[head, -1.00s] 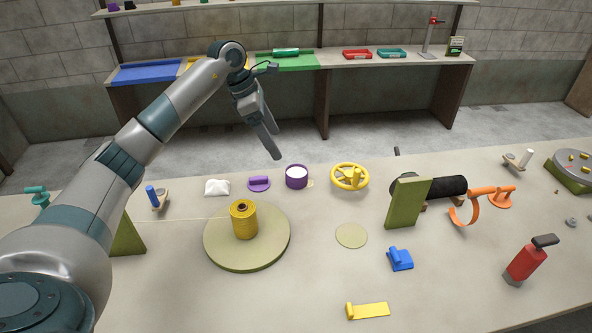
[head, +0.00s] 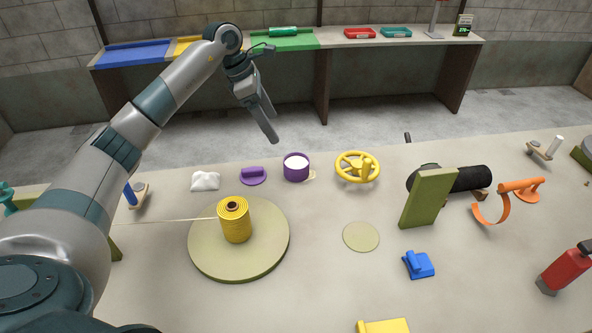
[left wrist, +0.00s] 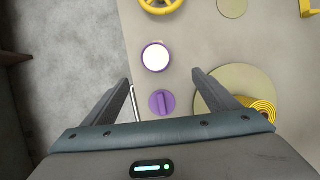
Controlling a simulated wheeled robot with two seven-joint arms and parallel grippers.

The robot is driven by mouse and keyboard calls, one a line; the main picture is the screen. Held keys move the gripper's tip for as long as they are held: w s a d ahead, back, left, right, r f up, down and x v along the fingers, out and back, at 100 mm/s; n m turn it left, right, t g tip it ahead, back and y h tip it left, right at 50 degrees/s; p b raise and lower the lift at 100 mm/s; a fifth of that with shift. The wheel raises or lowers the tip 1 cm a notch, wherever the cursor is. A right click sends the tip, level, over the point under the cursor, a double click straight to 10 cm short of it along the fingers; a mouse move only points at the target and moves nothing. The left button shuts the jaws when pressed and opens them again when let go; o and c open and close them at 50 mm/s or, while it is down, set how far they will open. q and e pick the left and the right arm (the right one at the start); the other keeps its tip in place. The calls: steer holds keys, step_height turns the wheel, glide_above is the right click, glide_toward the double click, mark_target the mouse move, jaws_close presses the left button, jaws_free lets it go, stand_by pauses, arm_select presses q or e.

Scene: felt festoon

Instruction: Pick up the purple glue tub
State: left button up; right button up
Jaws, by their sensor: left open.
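The purple glue tub (head: 296,174), a round open tub with a white top surface, stands upright near the far edge of the table. In the left wrist view the tub (left wrist: 156,58) lies just ahead of the fingertips, roughly centred between them. A purple lid-like piece with a raised grip (head: 253,175) lies left of the tub; it shows between the fingers in the left wrist view (left wrist: 162,103). My left gripper (head: 270,130) is open and empty, held above and beyond the tub, apart from it. My right gripper is not in view.
A white lump (head: 205,181) and a yellow thread spool (head: 235,226) on a round olive board (head: 205,253) lie to the left. A yellow handwheel (head: 357,168) stands right of the tub. An olive upright block (head: 428,200) is farther right. Table around the tub's near side is clear.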

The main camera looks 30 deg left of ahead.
arm_select(q)
steer(key=shift+w+a+f+b, duration=0.3)
steer(key=shift+w+f+b, duration=0.15)
steer(key=shift+f, duration=0.35)
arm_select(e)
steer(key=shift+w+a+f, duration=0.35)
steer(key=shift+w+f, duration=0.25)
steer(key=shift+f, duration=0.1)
arm_select(q)
steer(key=shift+d+r, duration=0.1)
steer(key=p, duration=0.5)
glide_above(295, 164)
steer(key=s+a, duration=0.1)
steer(key=a, duration=0.1)
step_height(295, 164, down, 10)
steer(key=shift+s+f, duration=0.15)
steer(key=shift+f, duration=0.05)
steer(key=shift+d+f, duration=0.15)
steer(key=shift+f, duration=0.3)
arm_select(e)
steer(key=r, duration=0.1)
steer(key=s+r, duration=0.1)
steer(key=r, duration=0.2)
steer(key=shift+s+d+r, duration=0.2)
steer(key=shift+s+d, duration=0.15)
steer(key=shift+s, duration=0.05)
